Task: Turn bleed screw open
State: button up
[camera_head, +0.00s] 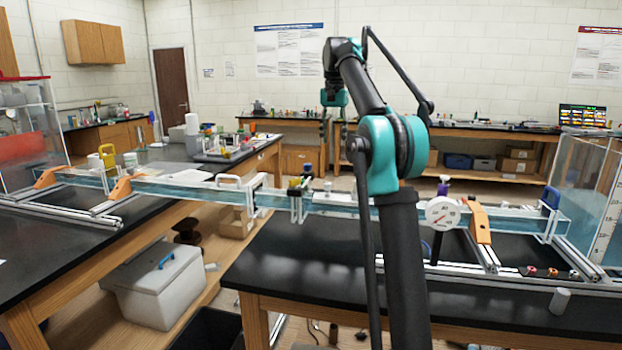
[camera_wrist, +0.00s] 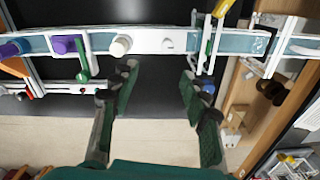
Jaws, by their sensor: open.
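A clear water channel (camera_wrist: 215,42) crosses the top of the wrist view, with several fittings on it. A white round knob (camera_wrist: 121,45), a purple knob (camera_wrist: 62,45) with a green lever (camera_wrist: 82,62), and a blue knob (camera_wrist: 14,48) sit along it. I cannot tell which of these is the bleed screw. The purple knob also shows in the head view (camera_head: 443,186), above a round dial gauge (camera_head: 442,213). My gripper (camera_wrist: 158,82) is open and empty, its two green fingers apart. In the wrist view its tips lie below the channel, apart from the white knob.
The channel runs across two black benches (camera_head: 300,260) with a gap between them. Orange brackets (camera_head: 481,224) hold it. A glass tank (camera_head: 590,175) stands at the right. My arm hides the channel's middle.

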jog(key=w+a+r, duration=0.1)
send_near(328, 183)
notch_tip(328, 183, down, 9)
jog(key=shift+w+f, duration=0.2)
dwell(0.6)
jog(key=shift+c, duration=0.5)
grip_shut()
